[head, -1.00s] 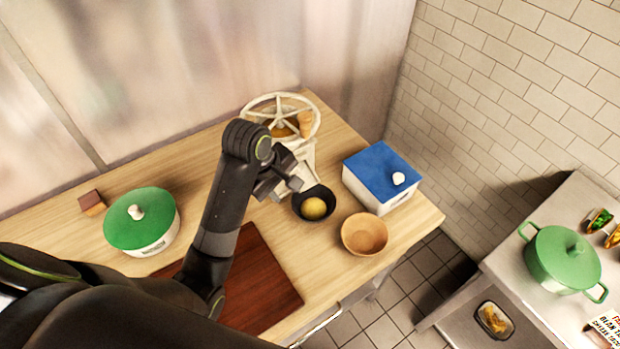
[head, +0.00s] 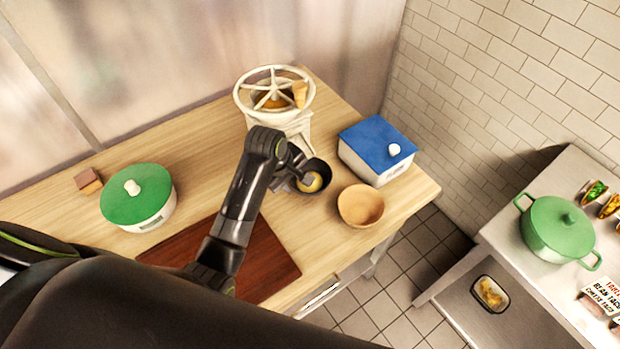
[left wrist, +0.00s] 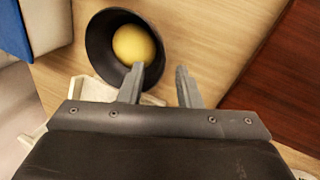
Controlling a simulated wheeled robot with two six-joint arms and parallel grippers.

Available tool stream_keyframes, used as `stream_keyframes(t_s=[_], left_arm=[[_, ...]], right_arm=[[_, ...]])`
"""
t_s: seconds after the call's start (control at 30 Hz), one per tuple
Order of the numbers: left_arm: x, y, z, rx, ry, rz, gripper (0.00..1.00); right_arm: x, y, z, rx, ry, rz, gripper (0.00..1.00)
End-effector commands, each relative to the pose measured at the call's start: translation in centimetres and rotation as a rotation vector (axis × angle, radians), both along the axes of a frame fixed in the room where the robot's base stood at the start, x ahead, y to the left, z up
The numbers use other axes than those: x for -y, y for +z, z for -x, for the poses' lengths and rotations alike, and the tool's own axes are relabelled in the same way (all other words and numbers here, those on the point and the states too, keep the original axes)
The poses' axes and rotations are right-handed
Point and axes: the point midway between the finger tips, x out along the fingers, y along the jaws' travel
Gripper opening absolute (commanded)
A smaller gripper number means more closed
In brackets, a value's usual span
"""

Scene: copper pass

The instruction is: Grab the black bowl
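The black bowl (head: 311,177) sits on the wooden table with a round yellow thing (head: 310,182) in it. In the left wrist view the black bowl (left wrist: 97,46) is at the upper left, with the yellow ball-like thing (left wrist: 134,44) inside. My left gripper (head: 299,180) is at the bowl's left side in the head view. In the left wrist view my left gripper (left wrist: 157,82) is open, its fingers apart. One finger overlaps the bowl's near rim and the other is outside it. Whether they touch the bowl I cannot tell. My right gripper is not in view.
A wooden bowl (head: 361,205) stands right of the black bowl. A white box with a blue lid (head: 376,136) is behind it. A white machine with a wheel-shaped top (head: 274,92) stands behind. A green-lidded pot (head: 137,196) and a brown board (head: 262,268) are leftward.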

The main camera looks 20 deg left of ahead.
Motion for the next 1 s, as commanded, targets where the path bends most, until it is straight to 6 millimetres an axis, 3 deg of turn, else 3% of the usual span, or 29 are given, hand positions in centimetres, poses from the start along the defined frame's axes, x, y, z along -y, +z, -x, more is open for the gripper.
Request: stream_keyframes(t_s=[0.23,0.5,0.83,1.0], left_arm=[[0.3,-1.8,-0.2,-0.004,0.002,0.000,0.31],[0.7,-4.6,-0.9,-0.002,0.000,0.000,0.31],[0.8,-5.1,-1.1,0.001,0.000,0.000,0.31],[0.8,-5.1,-1.1,0.001,0.000,0.000,0.11]], right_arm=[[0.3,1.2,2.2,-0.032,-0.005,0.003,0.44],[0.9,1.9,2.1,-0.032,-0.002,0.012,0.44],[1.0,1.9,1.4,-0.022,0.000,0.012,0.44],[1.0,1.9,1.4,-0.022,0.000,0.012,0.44]])
